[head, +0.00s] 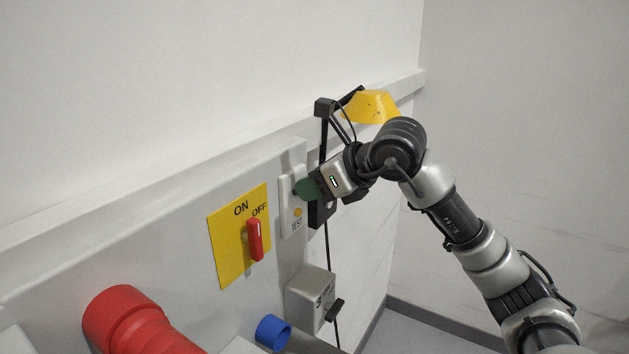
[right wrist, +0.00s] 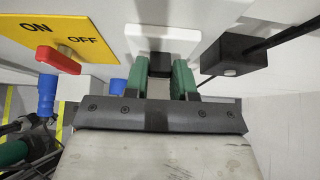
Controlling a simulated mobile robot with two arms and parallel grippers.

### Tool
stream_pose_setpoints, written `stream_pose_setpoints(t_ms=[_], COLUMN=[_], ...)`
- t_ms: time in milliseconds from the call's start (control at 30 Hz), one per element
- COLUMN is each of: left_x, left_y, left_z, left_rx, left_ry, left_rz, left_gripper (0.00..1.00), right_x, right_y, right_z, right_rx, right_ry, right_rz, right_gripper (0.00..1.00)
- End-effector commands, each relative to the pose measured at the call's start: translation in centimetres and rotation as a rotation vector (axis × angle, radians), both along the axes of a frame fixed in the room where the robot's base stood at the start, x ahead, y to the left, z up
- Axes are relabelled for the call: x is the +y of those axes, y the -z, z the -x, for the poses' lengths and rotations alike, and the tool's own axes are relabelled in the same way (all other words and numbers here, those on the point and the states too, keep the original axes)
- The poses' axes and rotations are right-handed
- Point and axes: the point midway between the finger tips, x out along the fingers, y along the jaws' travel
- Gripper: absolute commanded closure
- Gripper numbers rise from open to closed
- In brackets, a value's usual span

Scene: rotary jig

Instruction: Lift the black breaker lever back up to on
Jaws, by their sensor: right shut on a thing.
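In the right wrist view the breaker plate (right wrist: 180,36) is straight ahead. The black lever (right wrist: 160,66) shows dark between the two green fingertips (right wrist: 161,70), which are shut on it. How far up the lever stands is hard to tell. My left gripper is not in view.
Left of the breaker is a red rotary switch (head: 255,240) on a yellow ON/OFF plate (head: 228,262). A grey box (head: 308,295) with a black handle sits below. A black bracket with a yellow lamp (head: 372,106) stands behind. Red (head: 125,315) and blue (head: 272,331) connectors jut out lower left.

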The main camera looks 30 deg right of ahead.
Motion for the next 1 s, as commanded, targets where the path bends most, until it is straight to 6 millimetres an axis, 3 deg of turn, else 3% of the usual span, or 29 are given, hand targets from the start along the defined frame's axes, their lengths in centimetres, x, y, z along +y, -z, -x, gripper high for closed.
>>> stream_pose_setpoints(t_ms=[267,300,467,767,1000], left_x=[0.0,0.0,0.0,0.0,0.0], left_y=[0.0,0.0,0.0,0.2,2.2], left_z=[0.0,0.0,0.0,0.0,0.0], left_rx=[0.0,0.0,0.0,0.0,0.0], left_ry=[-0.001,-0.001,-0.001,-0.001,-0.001], left_rz=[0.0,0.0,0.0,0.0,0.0], left_gripper=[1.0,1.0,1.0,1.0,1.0], right_x=[0.0,0.0,0.0,-0.1,-1.6], right_y=[0.0,0.0,0.0,-0.1,-1.7], right_z=[0.0,0.0,0.0,0.1,2.5], right_rx=[0.0,0.0,0.0,-0.001,-0.006], right_ry=[0.001,0.001,0.001,0.001,0.004], right_rz=[0.0,0.0,0.0,0.0,0.002], right_gripper=[0.98,0.72,0.49,0.49,0.49])
